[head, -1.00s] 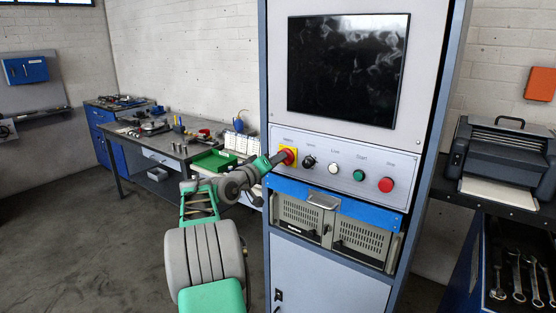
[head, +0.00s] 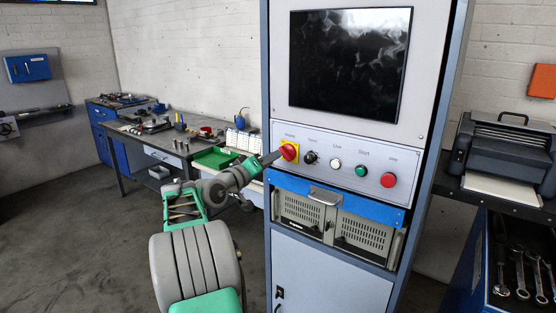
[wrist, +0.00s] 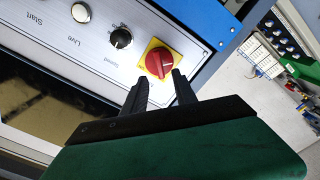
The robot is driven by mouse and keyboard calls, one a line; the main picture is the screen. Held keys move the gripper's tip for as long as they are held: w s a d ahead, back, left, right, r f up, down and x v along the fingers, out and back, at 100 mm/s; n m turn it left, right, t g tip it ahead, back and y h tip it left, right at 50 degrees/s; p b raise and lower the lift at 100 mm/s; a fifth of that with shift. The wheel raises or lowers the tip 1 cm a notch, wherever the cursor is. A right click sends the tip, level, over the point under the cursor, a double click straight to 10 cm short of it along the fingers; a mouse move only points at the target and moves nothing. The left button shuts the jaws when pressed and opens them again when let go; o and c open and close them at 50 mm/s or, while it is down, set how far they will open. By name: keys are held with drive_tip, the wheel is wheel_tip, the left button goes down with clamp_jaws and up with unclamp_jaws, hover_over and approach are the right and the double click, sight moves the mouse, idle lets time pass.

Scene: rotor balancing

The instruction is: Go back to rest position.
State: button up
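My gripper (head: 272,159) is at the left end of the control panel (head: 350,184), beside the red rotary switch (head: 290,151) on its yellow plate. In the wrist view, the two dark fingers of the gripper (wrist: 160,84) are apart with nothing between them. The red switch (wrist: 160,62) lies just beyond the fingertips, and a small gap seems to separate them. The black speed knob (wrist: 121,38) is to its left in that view. My arm reaches up to the panel from the lower left of the head view.
The tall grey cabinet (head: 330,272) carries a dark screen (head: 350,62) above the panel. A workbench (head: 135,140) with tools and a green tray (head: 216,158) stands behind my arm. A printer-like machine (head: 510,150) is at the right. Open floor (head: 70,240) lies left.

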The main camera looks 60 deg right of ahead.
drive_tip(key=a, duration=0.2)
drive_tip(key=shift+w+a, duration=0.2)
drive_tip(key=shift+a, duration=0.1)
